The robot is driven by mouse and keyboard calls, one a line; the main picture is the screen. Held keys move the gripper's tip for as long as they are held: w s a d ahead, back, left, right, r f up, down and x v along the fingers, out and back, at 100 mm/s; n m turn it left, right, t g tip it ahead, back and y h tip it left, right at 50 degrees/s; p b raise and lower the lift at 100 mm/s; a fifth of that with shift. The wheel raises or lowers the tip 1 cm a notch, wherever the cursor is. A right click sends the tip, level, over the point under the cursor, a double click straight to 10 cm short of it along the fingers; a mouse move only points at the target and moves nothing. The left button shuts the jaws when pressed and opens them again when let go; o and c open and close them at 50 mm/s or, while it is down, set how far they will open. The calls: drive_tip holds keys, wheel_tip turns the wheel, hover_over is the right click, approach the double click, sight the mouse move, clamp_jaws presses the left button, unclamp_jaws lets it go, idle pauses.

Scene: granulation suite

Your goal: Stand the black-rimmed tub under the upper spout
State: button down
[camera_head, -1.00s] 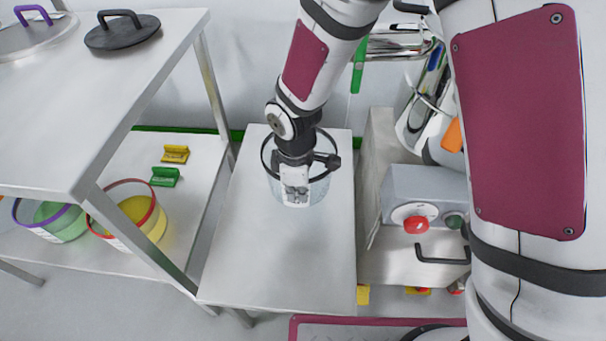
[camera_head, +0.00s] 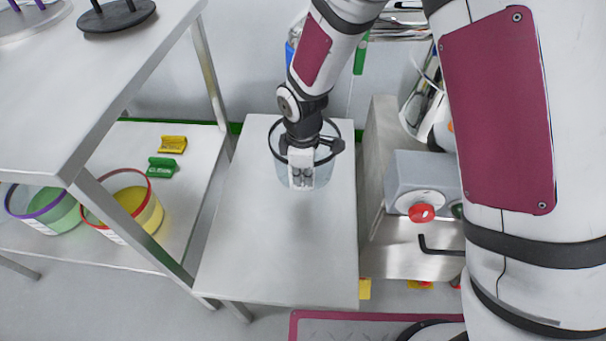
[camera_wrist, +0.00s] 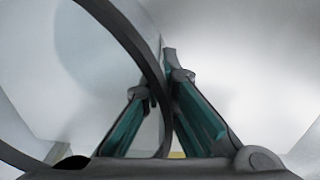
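The black-rimmed tub (camera_head: 325,174) is clear and round, and is over the steel table (camera_head: 270,270), near its back right part. My gripper (camera_head: 304,148) reaches down onto its rim from above. In the wrist view, the tub's curved black rim (camera_wrist: 143,52) and clear wall (camera_wrist: 80,62) run between the two green-padded fingers of my gripper (camera_wrist: 158,88), which is closed on them. The tub looks upright; I cannot tell if its base touches the table. Chrome pipework (camera_head: 405,20) shows at the top right, partly hidden by my arm; I cannot make out the upper spout.
A grey control box (camera_head: 405,180) with a red knob (camera_head: 421,213) stands right of the table. At the left, a steel shelf unit (camera_head: 120,75) holds a red-rimmed yellow tub (camera_head: 152,212) and a purple-rimmed green tub (camera_head: 60,212). The table's front half is clear.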

drive_tip(key=shift+f, duration=0.2)
drive_tip(key=c, duration=1.8)
unclamp_jaws()
drive_tip(key=shift+r, duration=0.1)
wheel_tip(320, 180, up, 12)
drive_tip(key=p, duration=0.4)
drive_tip(key=shift+s+r, duration=0.15)
drive_tip(key=shift+s, duration=0.3)
